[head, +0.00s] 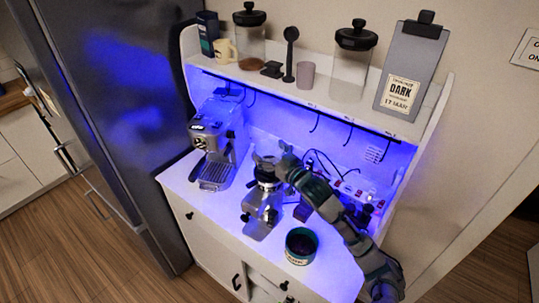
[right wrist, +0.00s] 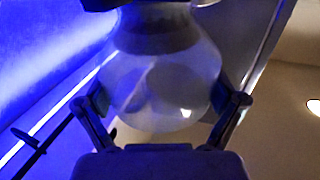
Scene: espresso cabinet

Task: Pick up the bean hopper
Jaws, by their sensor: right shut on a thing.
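The bean hopper (right wrist: 165,82) is a clear, rounded vessel with a dark band at the top of the right wrist view. The two fingers of my right gripper (right wrist: 165,112) press on it from both sides. In the head view my right gripper (head: 275,163) is at the top of the silver grinder (head: 261,208), on the cabinet counter. The hopper is small there and partly hidden by the gripper. I cannot tell whether it still touches the grinder. My left gripper is not in view.
A silver espresso machine (head: 217,140) stands left of the grinder. A dark round container (head: 301,246) stands near the counter's front edge. Jars (head: 352,62), a pink cup (head: 306,75) and a clipboard (head: 411,70) stand on the shelf above. A fridge (head: 115,110) borders the cabinet.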

